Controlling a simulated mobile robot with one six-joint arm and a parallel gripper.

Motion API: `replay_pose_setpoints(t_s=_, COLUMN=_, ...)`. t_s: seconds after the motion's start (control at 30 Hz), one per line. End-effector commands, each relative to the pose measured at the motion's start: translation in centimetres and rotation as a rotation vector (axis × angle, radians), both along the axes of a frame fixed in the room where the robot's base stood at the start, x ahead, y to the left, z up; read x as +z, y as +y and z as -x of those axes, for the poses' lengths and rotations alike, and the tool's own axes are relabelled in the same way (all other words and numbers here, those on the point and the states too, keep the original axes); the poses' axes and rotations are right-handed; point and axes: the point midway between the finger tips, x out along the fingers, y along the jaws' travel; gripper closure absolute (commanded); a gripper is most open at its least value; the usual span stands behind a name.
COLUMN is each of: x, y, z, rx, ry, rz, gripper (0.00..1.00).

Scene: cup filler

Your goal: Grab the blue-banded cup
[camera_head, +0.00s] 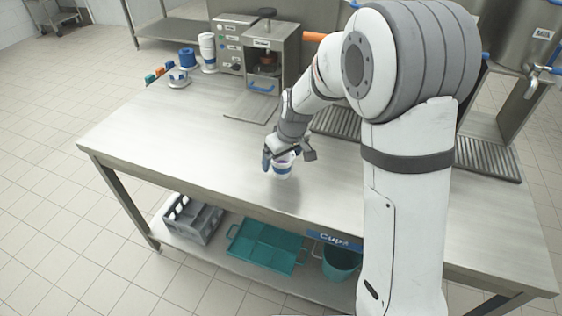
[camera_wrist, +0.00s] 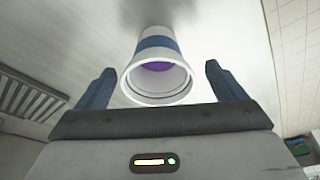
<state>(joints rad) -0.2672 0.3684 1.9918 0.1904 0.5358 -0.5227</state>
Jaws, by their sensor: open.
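The blue-banded cup (camera_head: 283,170) is white and stands on the steel table (camera_head: 190,145), near its front edge. In the wrist view the cup (camera_wrist: 158,45) shows its open rim, a blue band and something purple inside. My gripper (camera_head: 284,160) is right at the cup in the head view and partly hides it. In the wrist view my gripper (camera_wrist: 158,85) is open, with one blue finger on each side of the cup and a visible gap to each.
A dispensing machine (camera_head: 262,60) stands at the back of the table. A stack of white cups (camera_head: 207,50) and a blue roll on a stand (camera_head: 187,58) are to its left. A drip grate (camera_head: 335,122) lies behind my arm. The left tabletop is clear. A grey crate (camera_head: 190,222) and teal tray (camera_head: 265,248) sit below.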

Motion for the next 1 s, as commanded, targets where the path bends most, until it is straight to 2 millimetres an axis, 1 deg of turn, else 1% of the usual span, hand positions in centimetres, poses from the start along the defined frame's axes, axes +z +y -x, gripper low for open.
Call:
replay_pose_setpoints(t_s=0.2, x=-2.9, y=0.3, z=-1.0, rx=-0.001, ry=0.003, rz=0.001, gripper=0.10)
replay_pose_setpoints(t_s=0.3, x=-3.6, y=0.4, z=-1.1, rx=-0.002, ry=0.002, rz=0.001, gripper=0.10)
replay_pose_setpoints(t_s=0.57, x=-3.8, y=0.4, z=-1.2, rx=-0.003, ry=0.000, rz=0.000, gripper=0.10)
replay_pose_setpoints(t_s=1.0, x=-3.8, y=0.4, z=-1.2, rx=-0.004, ry=0.001, rz=0.001, gripper=0.46)
